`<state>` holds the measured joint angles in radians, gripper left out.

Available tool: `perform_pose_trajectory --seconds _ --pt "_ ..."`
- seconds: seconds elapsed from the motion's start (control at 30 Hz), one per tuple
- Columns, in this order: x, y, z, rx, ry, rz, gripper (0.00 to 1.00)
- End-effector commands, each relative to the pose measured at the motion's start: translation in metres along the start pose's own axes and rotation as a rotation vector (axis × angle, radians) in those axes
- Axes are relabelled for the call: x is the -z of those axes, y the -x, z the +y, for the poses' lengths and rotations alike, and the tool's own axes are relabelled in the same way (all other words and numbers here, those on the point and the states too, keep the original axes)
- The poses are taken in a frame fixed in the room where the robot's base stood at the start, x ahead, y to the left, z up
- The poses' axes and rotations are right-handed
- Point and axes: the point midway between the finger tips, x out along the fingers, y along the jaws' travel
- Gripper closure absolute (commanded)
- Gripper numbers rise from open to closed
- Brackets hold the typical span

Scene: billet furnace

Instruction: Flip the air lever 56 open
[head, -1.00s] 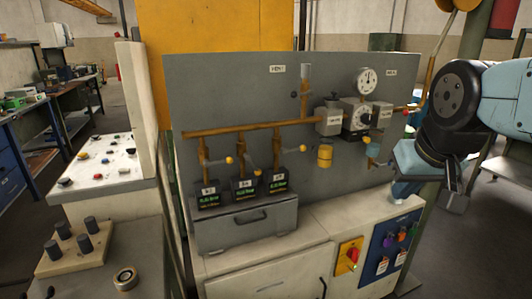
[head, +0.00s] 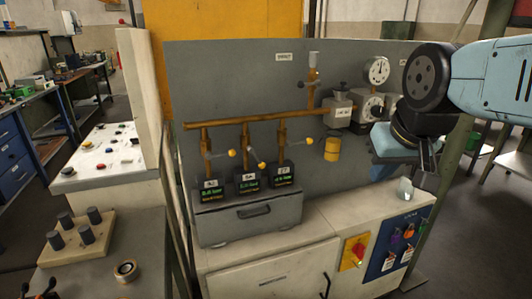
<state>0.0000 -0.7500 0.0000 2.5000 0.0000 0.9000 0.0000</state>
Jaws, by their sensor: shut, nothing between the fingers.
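Three small air levers with yellow knobs stand on vertical brass pipes in front of a grey panel: the left lever (head: 231,153), the middle lever (head: 262,165) and the right lever (head: 308,142). The left and right levers stick out to the right; the middle one slopes down to the right. Below each is a black box with a white tag and green display; the tag numbers are too small to read, so I cannot tell which is 56. My gripper (head: 424,178) is shut and empty, pointing down, well right of the levers and apart from them.
A brass header pipe (head: 260,118) runs above the levers. A regulator, a round gauge (head: 377,71) and a yellow cup (head: 332,149) stand between levers and arm. A grey drawer box (head: 245,222) sits below. The white cabinet top before the panel is mostly clear.

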Motion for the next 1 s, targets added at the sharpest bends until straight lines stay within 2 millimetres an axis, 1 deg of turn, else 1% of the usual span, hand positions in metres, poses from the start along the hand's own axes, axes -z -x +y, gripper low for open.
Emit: perform_pose_trajectory --seconds 0.17,0.27,0.37,0.57,0.8,0.9,1.0 --pt "0.008 -0.001 -0.004 0.021 -0.018 -0.015 1.0" --pt "0.022 -0.006 -0.016 0.058 -0.051 -0.045 1.0" --pt "0.043 -0.012 -0.028 0.113 -0.101 -0.086 1.0" --pt "0.091 -0.032 -0.053 0.232 -0.219 -0.175 1.0" --pt "0.148 -0.064 -0.081 0.367 -0.363 -0.276 1.0" --pt "0.169 -0.076 -0.09 0.414 -0.415 -0.309 1.0" --pt "0.184 -0.087 -0.097 0.449 -0.455 -0.333 1.0"
